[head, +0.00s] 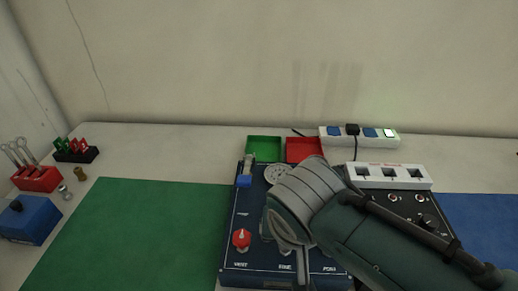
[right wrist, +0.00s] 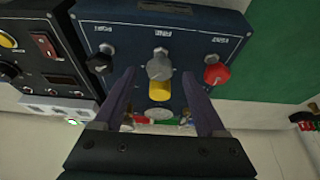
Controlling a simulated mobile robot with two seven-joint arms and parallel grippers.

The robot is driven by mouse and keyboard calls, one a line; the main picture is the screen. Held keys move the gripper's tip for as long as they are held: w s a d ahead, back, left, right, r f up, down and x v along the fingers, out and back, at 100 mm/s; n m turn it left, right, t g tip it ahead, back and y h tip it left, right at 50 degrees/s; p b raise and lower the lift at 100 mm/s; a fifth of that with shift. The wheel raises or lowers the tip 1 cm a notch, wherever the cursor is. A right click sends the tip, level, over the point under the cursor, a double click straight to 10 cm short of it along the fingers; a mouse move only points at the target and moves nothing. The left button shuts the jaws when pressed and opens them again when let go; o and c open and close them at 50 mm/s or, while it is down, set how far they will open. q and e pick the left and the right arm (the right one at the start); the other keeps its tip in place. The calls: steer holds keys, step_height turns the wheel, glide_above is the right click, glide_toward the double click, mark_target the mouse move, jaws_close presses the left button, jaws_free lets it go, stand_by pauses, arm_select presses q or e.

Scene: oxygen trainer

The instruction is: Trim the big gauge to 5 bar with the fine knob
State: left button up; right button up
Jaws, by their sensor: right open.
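The dark blue trainer panel (head: 262,215) stands at the table's middle. In the right wrist view it shows upside down, with a grey knob (right wrist: 160,66) by the FINE label. A yellow part (right wrist: 160,88) sits just below that knob in the picture. My right gripper (right wrist: 158,74) is open, its fingers on either side of the grey knob; I cannot tell whether they touch it. A round pale disc (head: 275,174) shows at the panel's back; no gauge reading is legible. My right arm hides the panel's middle in the head view. My left gripper is out of view.
A red knob (right wrist: 216,72) and a black knob (right wrist: 100,62) flank the grey one. A second black panel (head: 410,208) and a white switch box (head: 405,184) stand at right. Green (head: 263,139) and red trays lie behind. The green mat (head: 140,225) is clear.

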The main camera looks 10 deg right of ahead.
steer(key=d+p+v, duration=0.1)
steer(key=p+v, duration=0.1)
steer(key=v, duration=0.6)
steer(key=shift+a+r, duration=0.2)
steer(key=shift+a, duration=0.3)
steer(key=shift+s, duration=0.15)
steer(key=s+d+r+n+y, duration=0.1)
steer(key=s+d+r+n, duration=0.25)
steer(key=s, duration=0.45)
steer(key=s+d+r+n, duration=0.2)
steer(key=s+d+r, duration=0.25)
steer(key=s, duration=0.35)
step_height(320, 180, up, 27)
steer(key=p, duration=2.8)
steer(key=shift+s+g, duration=0.15)
steer(key=shift+g, duration=0.15)
